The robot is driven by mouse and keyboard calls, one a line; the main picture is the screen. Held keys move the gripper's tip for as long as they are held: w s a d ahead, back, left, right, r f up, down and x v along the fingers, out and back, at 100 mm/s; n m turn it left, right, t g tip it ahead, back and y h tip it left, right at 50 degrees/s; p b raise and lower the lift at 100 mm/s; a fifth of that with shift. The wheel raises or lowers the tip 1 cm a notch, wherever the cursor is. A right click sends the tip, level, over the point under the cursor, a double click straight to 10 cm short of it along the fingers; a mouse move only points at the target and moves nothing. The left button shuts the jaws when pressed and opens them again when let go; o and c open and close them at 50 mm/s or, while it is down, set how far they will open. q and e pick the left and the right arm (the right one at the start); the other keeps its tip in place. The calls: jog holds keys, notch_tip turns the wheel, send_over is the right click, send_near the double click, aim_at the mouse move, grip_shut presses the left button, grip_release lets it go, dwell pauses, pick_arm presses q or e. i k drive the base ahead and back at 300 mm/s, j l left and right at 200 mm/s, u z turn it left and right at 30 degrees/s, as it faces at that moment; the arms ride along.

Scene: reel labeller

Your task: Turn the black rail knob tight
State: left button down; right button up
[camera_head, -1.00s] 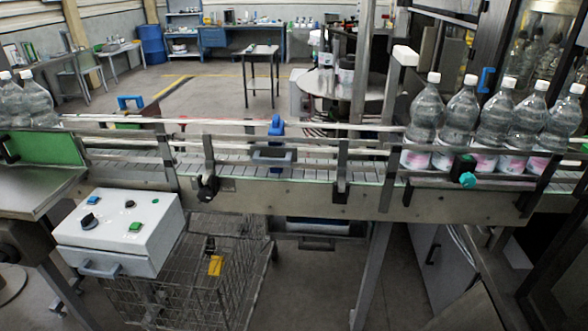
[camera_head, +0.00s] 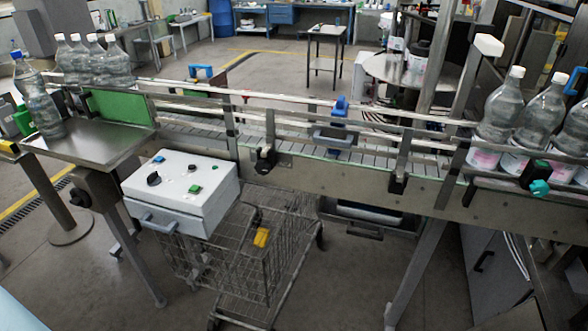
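A black knob (camera_head: 264,161) sits at the foot of a guide-rail post on the front side of the conveyor, left of the middle. A second dark clamp or knob (camera_head: 397,183) is at the foot of another post further right. The guide rails (camera_head: 300,124) run along the conveyor (camera_head: 310,160). Whether either knob is tight cannot be told. Neither of my grippers is in view.
A white control box (camera_head: 180,190) with a black dial and buttons hangs in front, above a wire cart (camera_head: 250,250). A teal knob (camera_head: 540,187) is at right below labelled bottles (camera_head: 497,110). A steel table (camera_head: 90,143) stands left, with an unlabelled bottle (camera_head: 42,105).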

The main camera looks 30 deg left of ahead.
aim_at(263, 167)
jog(key=j+z, duration=0.1)
jog(key=j, duration=0.4)
jog(key=j+z, duration=0.1)
jog(key=j, duration=0.4)
jog(key=k+j+z, duration=0.1)
jog(key=j, duration=0.4)
jog(key=k+j, duration=0.1)
jog(key=j, duration=0.4)
jog(key=j+z, duration=0.15)
jog(key=j, duration=0.35)
jog(key=k+j+z, duration=0.1)
jog(key=j, duration=0.4)
